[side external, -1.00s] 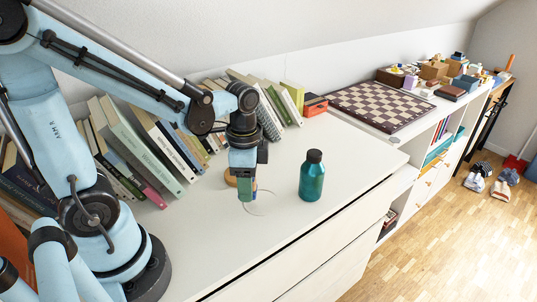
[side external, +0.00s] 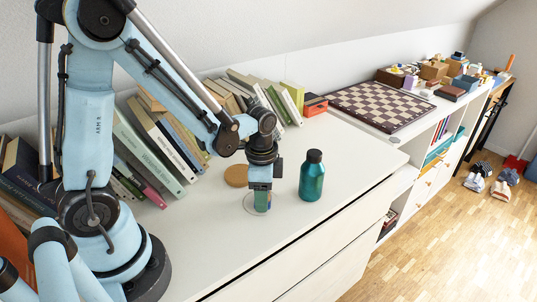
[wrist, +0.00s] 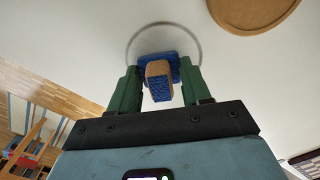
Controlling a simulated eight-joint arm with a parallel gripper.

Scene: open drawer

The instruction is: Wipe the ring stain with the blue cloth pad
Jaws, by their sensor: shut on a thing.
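The blue cloth pad (wrist: 172,62) has a tan grip block and sits between the green fingers of my gripper (wrist: 160,84), which is shut on it. In the side view my gripper (side external: 261,199) points down low over the white cabinet top, and its fingers hide most of the pad. The ring stain (wrist: 131,42) is a thin grey circle on the white top. In the wrist view the pad overlaps the inside of the ring, whose near part is hidden. In the side view the ring (side external: 246,208) shows faintly around the fingertips. I cannot tell whether the pad touches the surface.
A teal bottle (side external: 312,177) with a dark cap stands close to the right of my gripper. A round cork coaster (side external: 236,175) lies just behind it to the left. Leaning books (side external: 150,150) line the wall. The front of the top is clear.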

